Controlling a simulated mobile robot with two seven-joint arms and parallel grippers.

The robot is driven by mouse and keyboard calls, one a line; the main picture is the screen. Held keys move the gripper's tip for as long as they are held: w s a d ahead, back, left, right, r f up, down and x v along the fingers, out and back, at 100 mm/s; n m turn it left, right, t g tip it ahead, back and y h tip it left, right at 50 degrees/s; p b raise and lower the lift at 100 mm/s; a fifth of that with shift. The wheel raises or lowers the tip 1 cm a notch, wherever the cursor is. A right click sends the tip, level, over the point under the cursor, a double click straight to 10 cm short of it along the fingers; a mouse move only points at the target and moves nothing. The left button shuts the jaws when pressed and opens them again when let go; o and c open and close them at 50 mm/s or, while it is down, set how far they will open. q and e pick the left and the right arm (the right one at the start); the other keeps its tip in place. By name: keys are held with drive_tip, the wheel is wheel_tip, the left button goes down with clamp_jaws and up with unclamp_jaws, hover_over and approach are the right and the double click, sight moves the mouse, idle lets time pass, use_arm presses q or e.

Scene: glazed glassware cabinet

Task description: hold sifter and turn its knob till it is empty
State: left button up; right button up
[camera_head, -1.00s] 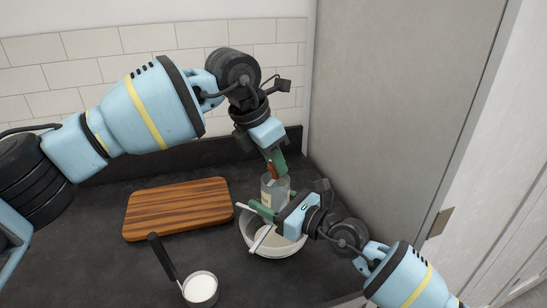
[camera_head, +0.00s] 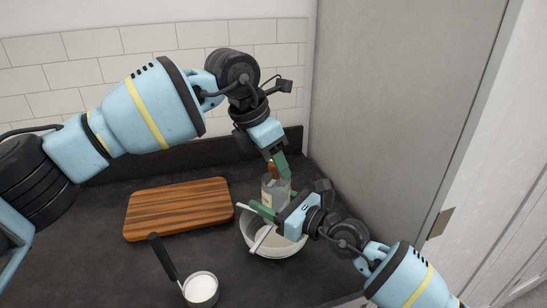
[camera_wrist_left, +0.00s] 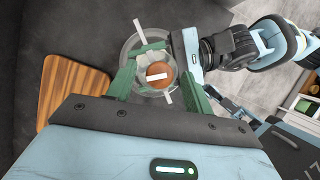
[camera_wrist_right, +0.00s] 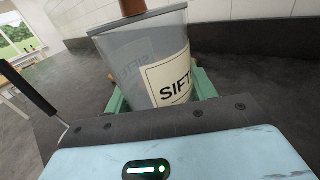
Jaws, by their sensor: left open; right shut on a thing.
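The sifter (camera_head: 271,193) is a clear, upright container with a cream label reading "SIFT" in the right wrist view (camera_wrist_right: 168,80). A round brown knob (camera_head: 272,173) tops it. In the left wrist view the knob (camera_wrist_left: 157,67) carries a white bar. My left gripper (camera_head: 278,166) is open above the sifter, its green fingers on either side of the knob and apart from it. My right gripper (camera_wrist_right: 160,95) is shut around the sifter's body, holding it over a pale bowl (camera_head: 248,240). The sifter's contents are not clear.
A striped wooden board (camera_head: 178,208) lies to the left on the dark counter. A long-handled cup (camera_head: 201,288) of white stuff stands at the front. A tall grey panel (camera_head: 400,110) closes off the right side. A tiled wall (camera_head: 150,68) is behind.

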use_arm(q)
drive_tip(key=v, duration=1.2)
idle(0.6)
use_arm(e)
drive_tip(key=o, duration=1.2)
drive_tip(key=v, duration=1.2)
